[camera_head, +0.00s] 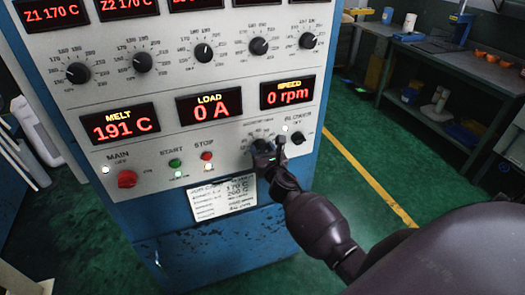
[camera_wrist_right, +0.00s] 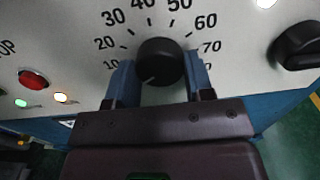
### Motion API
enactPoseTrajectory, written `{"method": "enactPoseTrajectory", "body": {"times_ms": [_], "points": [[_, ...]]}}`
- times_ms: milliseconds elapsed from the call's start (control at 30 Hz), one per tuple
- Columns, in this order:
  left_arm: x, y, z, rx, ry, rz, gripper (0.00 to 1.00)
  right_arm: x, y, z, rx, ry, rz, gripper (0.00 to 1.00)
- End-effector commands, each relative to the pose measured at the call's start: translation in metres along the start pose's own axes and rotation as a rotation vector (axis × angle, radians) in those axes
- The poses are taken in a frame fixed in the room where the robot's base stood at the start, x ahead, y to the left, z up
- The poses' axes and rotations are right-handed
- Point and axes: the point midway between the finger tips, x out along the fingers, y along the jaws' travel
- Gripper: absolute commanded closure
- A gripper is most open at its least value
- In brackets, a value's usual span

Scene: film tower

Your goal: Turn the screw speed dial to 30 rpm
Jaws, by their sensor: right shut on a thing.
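The screw speed dial (camera_wrist_right: 160,60) is a round black knob with a printed scale around it. Marks from 10 to 70 are readable in the right wrist view. Its pale pointer line points to the lower left, below the 10 mark. My right gripper (camera_wrist_right: 162,82) is shut on the dial, with one blue finger on each side. In the head view, my right gripper (camera_head: 268,156) covers most of the dial at the panel's lower right. The speed display (camera_head: 288,94) reads 0 rpm. My left gripper is not in view.
The blower knob (camera_head: 298,136) sits close to the right of the dial. The red stop button (camera_head: 207,156), green start button (camera_head: 175,163) and red main switch (camera_head: 127,179) are to the left. A paper label (camera_head: 222,198) is below. A workbench (camera_head: 450,70) stands at the back right.

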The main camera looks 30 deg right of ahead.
Motion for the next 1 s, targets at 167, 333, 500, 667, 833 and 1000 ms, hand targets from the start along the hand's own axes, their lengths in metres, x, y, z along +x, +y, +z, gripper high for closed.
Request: {"method": "enactPoseTrajectory", "body": {"times_ms": [167,333,500,667,833,1000], "points": [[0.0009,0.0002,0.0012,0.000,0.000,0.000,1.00,-0.0001,0.0000,-0.0004,0.082,0.000,0.000,0.76],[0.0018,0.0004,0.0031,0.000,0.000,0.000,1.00,-0.0001,0.0000,-0.0005,0.214,0.000,0.000,0.76],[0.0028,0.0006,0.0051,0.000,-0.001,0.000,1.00,-0.0001,-0.0002,-0.0007,0.374,0.000,-0.001,0.76],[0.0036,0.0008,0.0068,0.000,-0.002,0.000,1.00,-0.0001,0.0000,-0.0008,0.527,0.000,-0.001,0.76],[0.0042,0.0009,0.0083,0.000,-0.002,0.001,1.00,-0.0002,0.0004,-0.0008,0.690,0.000,0.000,0.76],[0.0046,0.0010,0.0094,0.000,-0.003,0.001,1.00,-0.0001,0.0000,-0.0005,0.851,0.000,0.000,0.76]]}}
